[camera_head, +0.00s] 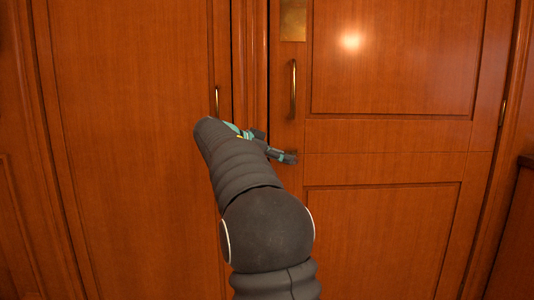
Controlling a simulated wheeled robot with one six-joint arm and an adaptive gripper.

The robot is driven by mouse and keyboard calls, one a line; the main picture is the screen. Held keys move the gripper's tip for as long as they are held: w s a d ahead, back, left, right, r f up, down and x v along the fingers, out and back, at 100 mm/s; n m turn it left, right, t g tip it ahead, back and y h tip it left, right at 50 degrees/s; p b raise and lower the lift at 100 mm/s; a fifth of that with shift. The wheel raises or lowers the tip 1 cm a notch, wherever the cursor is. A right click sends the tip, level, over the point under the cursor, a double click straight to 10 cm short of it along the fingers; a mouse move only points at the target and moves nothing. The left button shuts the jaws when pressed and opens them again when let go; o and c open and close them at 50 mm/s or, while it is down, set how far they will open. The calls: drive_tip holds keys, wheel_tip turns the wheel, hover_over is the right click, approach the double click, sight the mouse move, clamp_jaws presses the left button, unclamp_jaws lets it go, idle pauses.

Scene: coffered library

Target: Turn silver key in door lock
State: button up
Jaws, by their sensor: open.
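The wooden door (384,235) fills the right half of the view, with recessed panels. It has an upright brass handle (292,90) near its left edge and a brass plate (293,20) above that. I cannot make out a silver key or a lock; my arm may hide them. My gripper (278,148) is at the end of my dark arm, in front of the gap between the door panels, below the brass handle. Its fingers point right and are open. I see nothing between them. I cannot tell how far they are from the door's surface.
A hinge (503,112) shows on the right frame.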

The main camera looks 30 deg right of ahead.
drive_tip(key=shift+x, duration=1.15)
drive_tip(key=c, duration=0.8)
drive_tip(key=shift+o, duration=0.2)
drive_tip(key=shift+r, duration=0.1)
